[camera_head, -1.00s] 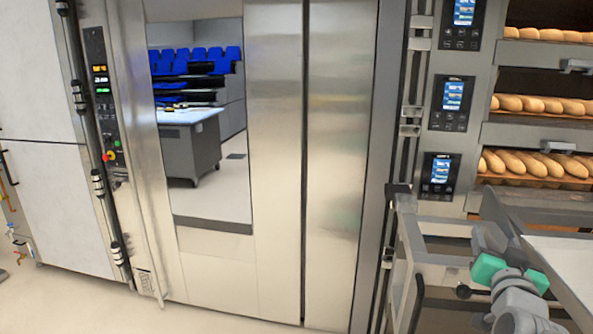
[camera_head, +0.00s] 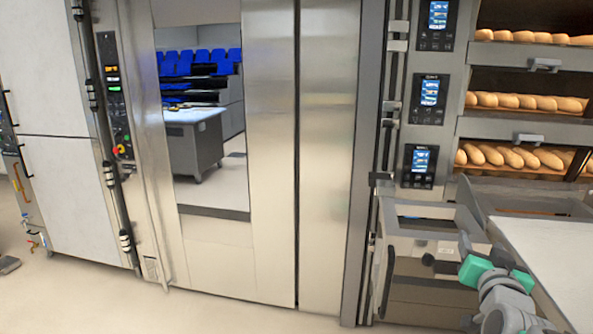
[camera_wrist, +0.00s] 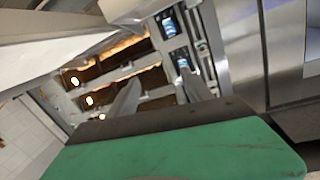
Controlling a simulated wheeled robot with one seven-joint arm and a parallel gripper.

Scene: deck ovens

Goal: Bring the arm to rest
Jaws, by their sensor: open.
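My arm, grey with teal parts (camera_head: 475,270), shows at the lower right of the head view, in front of a grey metal frame and beside a pale flat surface. Its fingers cannot be made out there. In the wrist view my gripper (camera_wrist: 158,82) has its two grey fingers spread apart, with nothing visible between them. The green band of my wrist fills the bottom of that view. The wrist picture is tilted, with the ovens beyond the fingers.
Deck ovens with loaves (camera_head: 510,157) and control panels (camera_head: 428,99) stand at the right. The grey metal frame (camera_head: 400,252) and pale flat surface (camera_head: 555,262) are close to my arm. A tall steel oven door (camera_head: 270,150) fills the middle.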

